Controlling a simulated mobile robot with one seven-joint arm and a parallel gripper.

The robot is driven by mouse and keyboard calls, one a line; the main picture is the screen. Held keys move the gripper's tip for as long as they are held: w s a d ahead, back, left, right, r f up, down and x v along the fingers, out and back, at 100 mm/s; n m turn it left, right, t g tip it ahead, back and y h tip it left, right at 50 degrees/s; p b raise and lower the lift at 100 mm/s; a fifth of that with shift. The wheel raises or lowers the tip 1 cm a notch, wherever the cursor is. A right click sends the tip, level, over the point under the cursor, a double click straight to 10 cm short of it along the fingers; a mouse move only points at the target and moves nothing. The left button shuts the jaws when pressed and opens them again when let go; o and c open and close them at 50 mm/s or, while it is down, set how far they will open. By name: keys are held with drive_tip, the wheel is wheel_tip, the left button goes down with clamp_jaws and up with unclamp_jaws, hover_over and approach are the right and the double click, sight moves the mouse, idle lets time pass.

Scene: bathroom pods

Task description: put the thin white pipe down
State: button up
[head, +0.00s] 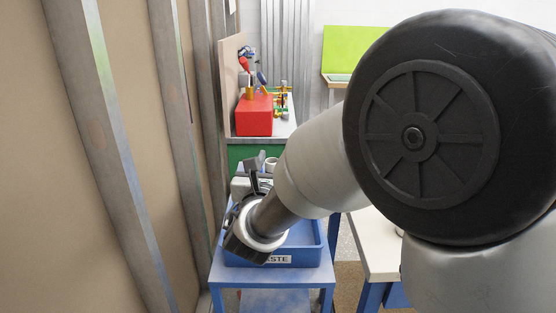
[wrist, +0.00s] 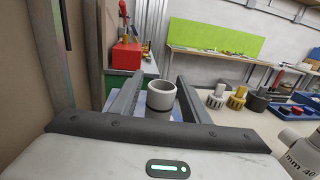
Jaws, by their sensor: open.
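The white pipe (wrist: 161,97) shows in the wrist view as a short, upright, open-topped ring with a dark band below it. It is between the two fingers of my gripper (wrist: 154,90), which are spread apart. A narrow gap shows on its left side; contact on the right is hard to tell. In the head view, its pale rim (head: 272,162) shows just beyond my gripper (head: 260,168). The pipe's base is hidden, so I cannot tell what it rests on. A blue tray (head: 312,244) with a label partly reading "STE" lies below my wrist.
The tray stands on a blue table (head: 228,272) close to the wall posts on the left. A red box (head: 254,118) with tools stands behind. A pale-topped bench (head: 372,250) is at the right. Yellowish and white fittings (wrist: 236,98) stand farther right.

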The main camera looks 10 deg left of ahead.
drive_tip(key=s+d, duration=0.1)
drive_tip(key=s, duration=1.1)
drive_tip(key=shift+d+p, duration=0.15)
drive_tip(key=shift+p, duration=0.15)
wheel_tip(320, 180, up, 12)
drive_tip(key=p, duration=0.8)
drive_tip(key=shift+p, duration=0.35)
